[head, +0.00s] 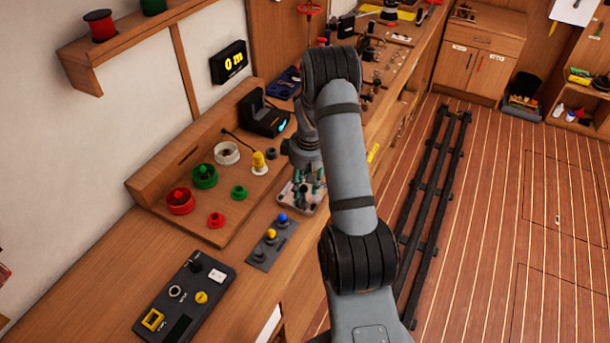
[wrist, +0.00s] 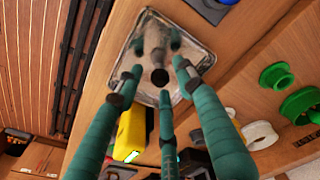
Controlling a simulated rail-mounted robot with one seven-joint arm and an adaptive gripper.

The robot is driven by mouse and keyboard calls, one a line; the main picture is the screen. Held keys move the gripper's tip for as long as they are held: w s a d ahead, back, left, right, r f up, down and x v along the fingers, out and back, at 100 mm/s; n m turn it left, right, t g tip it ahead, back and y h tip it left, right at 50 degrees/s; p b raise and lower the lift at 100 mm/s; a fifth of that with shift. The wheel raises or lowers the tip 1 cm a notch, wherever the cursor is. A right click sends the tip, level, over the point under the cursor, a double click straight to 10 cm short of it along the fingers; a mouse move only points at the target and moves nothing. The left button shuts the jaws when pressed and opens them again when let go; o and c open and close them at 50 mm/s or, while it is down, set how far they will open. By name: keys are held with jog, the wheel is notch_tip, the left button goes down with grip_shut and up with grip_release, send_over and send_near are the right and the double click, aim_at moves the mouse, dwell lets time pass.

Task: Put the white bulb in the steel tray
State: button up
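The steel tray (wrist: 147,88) lies on the bench below my gripper in the wrist view; part of it shows beside the arm in the head view (head: 284,196). My gripper (wrist: 159,76) has three green fingers, spread apart with their tips over the tray. A small dark round shape and a pale grey shape show between and beyond the tips; I cannot tell whether they are an object or a reflection. No fingertip is seen touching them. I cannot clearly pick out the white bulb in either view. My arm hides part of the bench in the head view.
A red spool (head: 180,201), green spool (head: 204,177) and white spool (head: 226,152) stand on the wooden board left of the tray, with a yellow item (head: 258,163) nearby. A strip with coloured knobs (head: 270,236) and a black panel (head: 186,297) lie nearer. A yellow device (wrist: 131,130) borders the tray.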

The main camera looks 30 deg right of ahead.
notch_tip(320, 180, up, 12)
jog(key=s+b, duration=0.1)
jog(key=shift+s, duration=0.15)
